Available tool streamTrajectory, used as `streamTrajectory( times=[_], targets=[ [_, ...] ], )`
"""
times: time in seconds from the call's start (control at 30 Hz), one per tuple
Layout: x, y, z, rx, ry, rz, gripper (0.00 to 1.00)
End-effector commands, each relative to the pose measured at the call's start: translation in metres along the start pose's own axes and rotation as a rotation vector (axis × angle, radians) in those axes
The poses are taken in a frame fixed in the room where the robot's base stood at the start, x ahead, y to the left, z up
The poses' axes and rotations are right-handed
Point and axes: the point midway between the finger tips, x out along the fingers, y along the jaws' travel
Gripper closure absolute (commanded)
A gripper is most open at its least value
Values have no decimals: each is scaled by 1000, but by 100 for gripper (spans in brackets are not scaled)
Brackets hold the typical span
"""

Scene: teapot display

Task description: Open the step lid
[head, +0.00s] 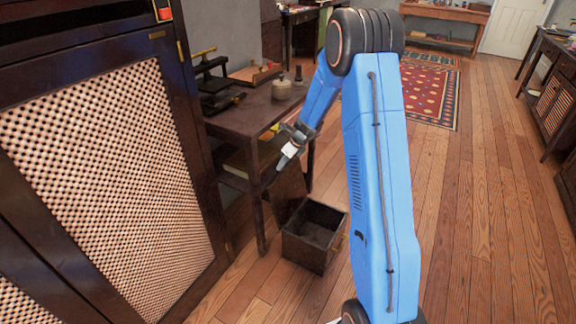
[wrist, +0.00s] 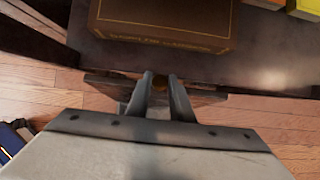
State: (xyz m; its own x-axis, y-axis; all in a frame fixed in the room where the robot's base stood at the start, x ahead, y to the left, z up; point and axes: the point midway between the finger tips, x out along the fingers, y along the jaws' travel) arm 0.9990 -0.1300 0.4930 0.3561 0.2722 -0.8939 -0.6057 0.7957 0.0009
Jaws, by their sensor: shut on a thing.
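An open dark wooden step box (head: 314,240) stands on the floor, its hollow inside showing. A brown board that looks like its lid (head: 287,192) stands raised at its back left, partly behind the box and the table leg. My gripper (head: 282,164) is above that board, beside the table's lower shelf. In the wrist view the fingers (wrist: 160,94) are close together on a thin dark wooden edge, which looks like the lid's edge (wrist: 205,98). The exact contact is partly hidden by the fingers.
A dark side table (head: 245,118) with a press, a board and a jar stands behind my gripper. A brown box with gold lettering (wrist: 165,25) lies on a dark surface close ahead. A tall cabinet (head: 110,170) fills the left. Bare floor (head: 460,240) lies to the right.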

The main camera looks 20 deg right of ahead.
Motion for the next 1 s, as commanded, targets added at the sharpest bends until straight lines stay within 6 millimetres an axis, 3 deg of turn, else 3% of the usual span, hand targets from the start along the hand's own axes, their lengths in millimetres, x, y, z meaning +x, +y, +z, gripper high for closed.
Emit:
streamTrajectory(
  times=[0.4,0.43,0.5,0.83,1.0],
  targets=[
    [0,-1,4,-1,-3,-2,100],
    [0,-1,4,-1,-3,-2,78],
    [0,-1,3,-1,-2,-2,62],
    [0,0,2,-1,-1,-1,62],
    [-14,-1,1,0,-2,-2,62]
  ],
)
